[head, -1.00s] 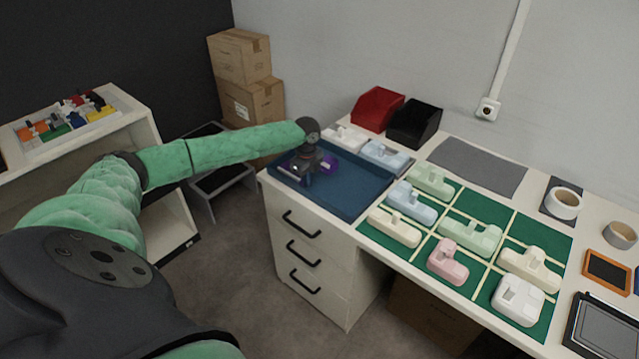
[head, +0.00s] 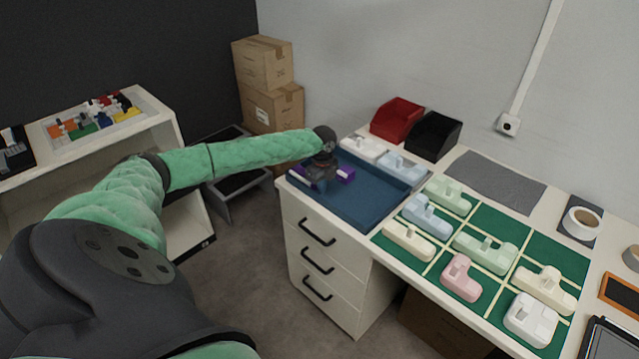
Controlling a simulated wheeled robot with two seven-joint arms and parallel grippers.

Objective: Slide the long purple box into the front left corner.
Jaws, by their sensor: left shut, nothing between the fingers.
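The long purple box (head: 346,173) lies in the blue tray (head: 372,205) on the left end of the white desk. It is in the left part of the tray, near the left edge. My left gripper (head: 318,180) is shut, pointing down over the box, and hides its middle. Purple shows on both sides of the gripper. I cannot tell whether the fingers touch the box. My right gripper is not in view.
A green divided mat (head: 482,212) with several pastel parts lies right of the tray. White and pale blue parts (head: 400,167) stand behind the tray, with red (head: 397,119) and black bins (head: 433,135) beyond. The tray's right part is clear.

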